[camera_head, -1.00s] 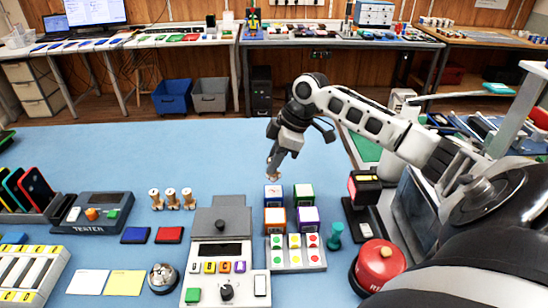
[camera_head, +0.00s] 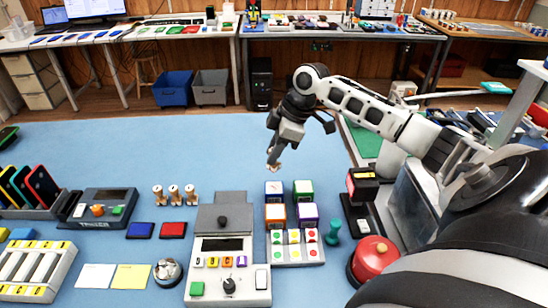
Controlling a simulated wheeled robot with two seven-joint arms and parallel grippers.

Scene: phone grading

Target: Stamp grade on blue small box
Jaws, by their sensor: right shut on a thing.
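The blue small box (camera_head: 274,193) stands at the back left of a group of small boxes on the blue table, with a white label on top. My right gripper (camera_head: 273,163) is shut on a small wooden stamp (camera_head: 274,168) and holds it just behind the blue box, apart from it in the picture. The stamp's lower face is not readable. Three similar wooden stamps (camera_head: 174,195) stand to the left. A blue ink pad (camera_head: 140,230) and a red ink pad (camera_head: 173,230) lie in front of them. My left gripper is not in view.
Green (camera_head: 303,190), orange (camera_head: 275,216) and purple (camera_head: 308,215) boxes crowd the blue one. A scanner-like device (camera_head: 361,200) and a red round button (camera_head: 375,255) stand to the right. A grey console (camera_head: 221,240) is at front left. The table's far side is clear.

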